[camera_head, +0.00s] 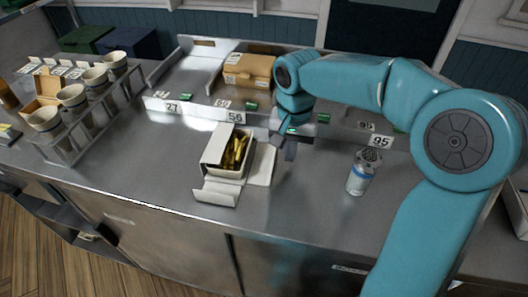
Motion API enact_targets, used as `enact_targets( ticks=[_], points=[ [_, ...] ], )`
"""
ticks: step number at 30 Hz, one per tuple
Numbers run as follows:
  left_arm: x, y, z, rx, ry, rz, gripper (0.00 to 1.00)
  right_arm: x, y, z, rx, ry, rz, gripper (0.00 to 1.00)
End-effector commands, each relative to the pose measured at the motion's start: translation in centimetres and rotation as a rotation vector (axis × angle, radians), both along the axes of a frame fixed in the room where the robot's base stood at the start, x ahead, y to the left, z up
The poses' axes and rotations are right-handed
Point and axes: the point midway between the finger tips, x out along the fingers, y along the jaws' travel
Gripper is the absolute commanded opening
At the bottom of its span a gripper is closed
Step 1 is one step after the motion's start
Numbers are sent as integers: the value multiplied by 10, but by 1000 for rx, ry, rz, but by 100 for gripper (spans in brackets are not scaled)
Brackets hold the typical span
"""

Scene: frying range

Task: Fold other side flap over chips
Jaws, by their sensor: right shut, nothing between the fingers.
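The open white box (228,186) stands on the steel counter left of the picture's middle. Yellow chips (235,152) fill it. One flap (216,144) stands up along the left side, leaning toward the chips. Another flap (262,164) is spread outward on the right. A front flap (217,192) hangs toward the counter's front edge. My right gripper (288,151) is shut and empty, just right of the right flap and above the counter. I cannot tell whether it touches the flap. My left gripper is not in view.
A salt shaker (362,171) stands on the counter to the right. A closed brown box (250,70) lies in the back tray. A rack of paper cups (72,97) is at the left. The counter left of the chip box is clear.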

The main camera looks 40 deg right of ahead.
Motion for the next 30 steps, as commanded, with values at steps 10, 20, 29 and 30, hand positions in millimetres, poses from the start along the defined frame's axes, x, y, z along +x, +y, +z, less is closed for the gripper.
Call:
enact_targets(
  ticks=[10, 20, 29, 30],
  points=[
    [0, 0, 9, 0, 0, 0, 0, 3, 3, 8, 0, 0, 1, 0],
    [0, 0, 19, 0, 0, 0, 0, 15, 14, 14, -1, 1, 1, 0],
    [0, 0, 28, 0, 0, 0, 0, 25, 23, 20, 0, 0, 1, 0],
    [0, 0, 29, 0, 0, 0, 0, 27, 24, 20, 0, 0, 1, 0]
  ],
)
